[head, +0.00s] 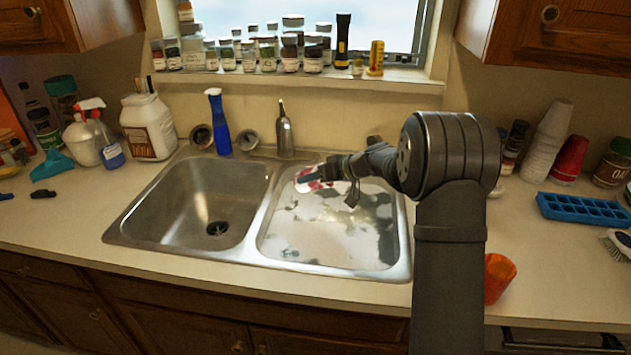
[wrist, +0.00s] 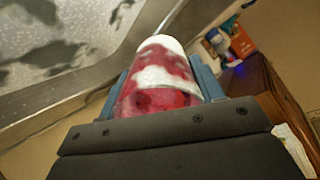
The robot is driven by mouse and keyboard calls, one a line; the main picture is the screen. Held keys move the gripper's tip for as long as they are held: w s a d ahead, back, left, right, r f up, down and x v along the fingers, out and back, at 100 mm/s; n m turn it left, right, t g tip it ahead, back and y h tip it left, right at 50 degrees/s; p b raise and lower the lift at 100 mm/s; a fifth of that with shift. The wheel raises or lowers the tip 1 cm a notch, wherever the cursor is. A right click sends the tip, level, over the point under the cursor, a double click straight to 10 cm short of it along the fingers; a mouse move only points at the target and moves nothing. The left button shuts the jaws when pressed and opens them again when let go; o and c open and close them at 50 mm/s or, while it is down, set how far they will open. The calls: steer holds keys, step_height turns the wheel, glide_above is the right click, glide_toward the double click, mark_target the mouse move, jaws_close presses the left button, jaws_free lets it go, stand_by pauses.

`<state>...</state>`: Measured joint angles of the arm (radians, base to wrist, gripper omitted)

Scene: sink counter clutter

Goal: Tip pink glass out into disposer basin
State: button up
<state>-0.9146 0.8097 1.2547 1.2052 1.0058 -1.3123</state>
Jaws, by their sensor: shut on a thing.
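The pink glass (head: 303,181) is pinkish red and white, and small in the head view. My gripper (head: 325,178) is shut on it, above the back of the right basin (head: 325,235), near the divider. In the wrist view the glass (wrist: 158,85) sits between the two blue-grey fingers of my gripper (wrist: 165,78), its white end pointing away from the palm. I cannot tell its exact tilt or whether anything is inside. The left basin (head: 165,215) is bare metal with a dark drain (head: 217,228). The right basin's bottom looks mottled grey and white.
Bottles and a white jug (head: 148,127) crowd the left counter. An orange cup (head: 499,277) and blue ice tray (head: 583,208) are on the right. The left basin is open above.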

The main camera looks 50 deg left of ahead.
steer(key=t+h, duration=0.1)
steer(key=h, duration=0.2)
steer(key=shift+r+t, duration=0.2)
steer(key=shift+t, duration=0.2)
steer(key=h, duration=0.1)
steer(key=t+h, duration=0.1)
steer(key=shift+w+d+f+h, duration=0.1)
steer(key=shift+d+f+h, duration=0.1)
steer(key=shift+h, duration=0.1)
steer(key=t+h, duration=0.1)
steer(key=d+f+t+h, duration=0.1)
steer(key=h, duration=0.1)
steer(key=w+t+h, duration=0.1)
steer(key=shift+d+f+h, duration=0.25)
steer(key=shift+d+h, duration=0.05)
